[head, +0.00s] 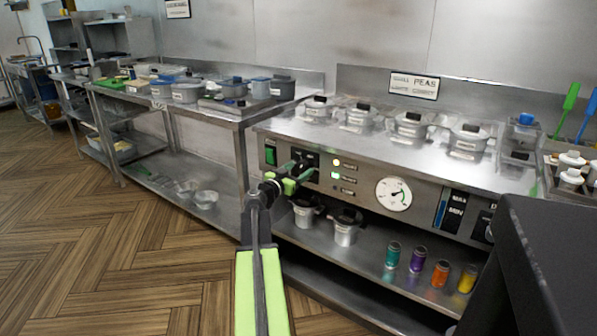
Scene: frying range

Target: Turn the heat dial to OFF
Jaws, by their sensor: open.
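The steel range front carries a control panel (360,178). My gripper (298,170) is open in front of its left part, by a black plate (312,158) with small white marks. The gripper covers much of this plate, so any dial there and its setting cannot be made out. I cannot tell whether the jaws touch anything. A round white gauge (393,194) with a needle sits further right. A black plate marked MAX and MIN (453,210) and a dark, partly cut-off round part (484,227) are at the panel's right end.
A green switch (270,153) and lit indicators (337,176) flank the black plate. Lidded pots (410,124) stand on the range top. Pots (346,226) and coloured cans (418,259) stand on the shelf below. A dark block (550,260) fills the lower right. The wooden floor at left is clear.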

